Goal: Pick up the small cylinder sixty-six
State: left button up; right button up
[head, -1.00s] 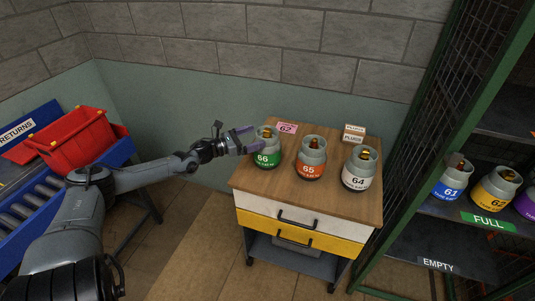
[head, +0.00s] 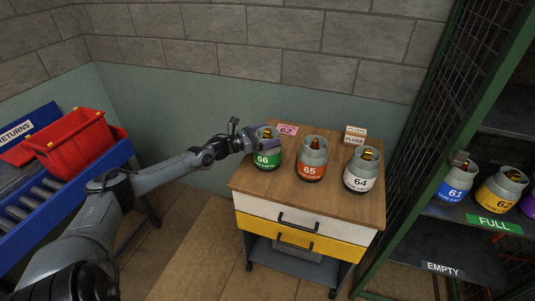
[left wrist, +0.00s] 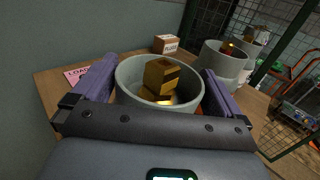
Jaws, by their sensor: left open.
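The small cylinder 66 (head: 267,158) has a green label and a grey collar with a brass valve inside. It stands upright on the wooden top of the cart, at its left side. My left gripper (head: 262,139) is at its collar, with the fingers open. In the left wrist view the gripper's purple fingers (left wrist: 158,88) lie on either side of the grey collar (left wrist: 128,72), and the brass valve (left wrist: 160,78) shows between them. I cannot tell whether the fingers touch the collar. My right gripper is not in view.
Cylinders 65 (head: 311,170) and 64 (head: 359,182) stand to the right on the cart top (head: 310,203). A pink card (head: 287,130) and a plugs box (head: 355,134) lie at the back. A green-framed rack with cylinders 61 (head: 456,192) and 62 (head: 497,200) is at right. A red bin (head: 72,143) is at left.

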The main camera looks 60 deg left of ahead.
pick_arm(q)
jog(key=shift+w, duration=0.2)
jog(key=shift+c, duration=0.5)
jog(key=c, duration=1.4)
jog(key=shift+r, duration=0.2)
jog(key=shift+c, duration=1.1)
